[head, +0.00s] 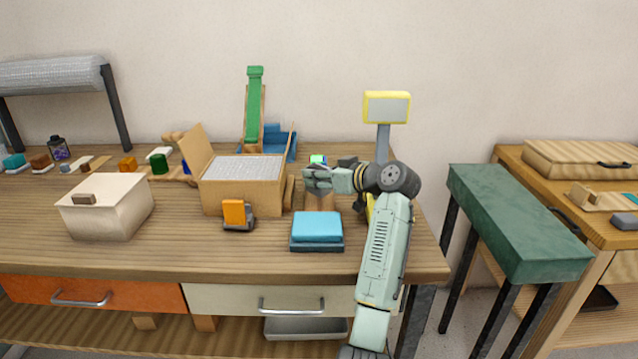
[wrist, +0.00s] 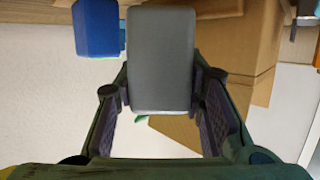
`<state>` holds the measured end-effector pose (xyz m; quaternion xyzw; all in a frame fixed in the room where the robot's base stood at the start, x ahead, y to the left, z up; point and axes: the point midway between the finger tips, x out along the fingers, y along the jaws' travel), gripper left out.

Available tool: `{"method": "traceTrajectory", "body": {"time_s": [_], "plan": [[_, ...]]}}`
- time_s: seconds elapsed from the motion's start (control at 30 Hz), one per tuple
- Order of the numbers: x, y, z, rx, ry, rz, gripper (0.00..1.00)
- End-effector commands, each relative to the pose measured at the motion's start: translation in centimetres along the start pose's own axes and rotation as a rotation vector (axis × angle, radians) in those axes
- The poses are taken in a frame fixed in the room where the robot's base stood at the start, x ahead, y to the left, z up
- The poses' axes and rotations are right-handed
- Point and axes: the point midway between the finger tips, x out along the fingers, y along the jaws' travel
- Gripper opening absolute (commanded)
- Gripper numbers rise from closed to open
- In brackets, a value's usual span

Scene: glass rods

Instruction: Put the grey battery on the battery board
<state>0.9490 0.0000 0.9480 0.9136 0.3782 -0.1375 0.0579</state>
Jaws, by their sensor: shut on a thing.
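The grey battery (wrist: 160,58) is a plain grey block with rounded edges, large in the middle of the wrist view. My gripper (wrist: 163,88) is shut on it, with one dark finger at each side. In the head view my gripper (head: 312,179) is above the back right of the workbench, just right of the open wooden box. The battery is hard to make out there. A blue block with a green edge (wrist: 97,28) shows beside the battery in the wrist view. I cannot clearly tell the battery board in either view.
The open wooden box (head: 245,194) with bubble wrap stands left of my gripper. A light blue box (head: 317,228) and an orange device (head: 236,213) are in front. A yellow-framed display (head: 387,107) on a post stands behind my arm.

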Motion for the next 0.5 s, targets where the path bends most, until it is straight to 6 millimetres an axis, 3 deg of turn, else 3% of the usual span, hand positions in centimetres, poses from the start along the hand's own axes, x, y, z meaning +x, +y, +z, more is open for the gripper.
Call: {"method": "traceTrajectory", "body": {"time_s": [0.2,0.5], "plan": [[0.8,0.0,2.7,0.003,0.001,-0.001,0.00],[0.9,0.0,3.1,0.000,0.002,0.000,0.00]]}}
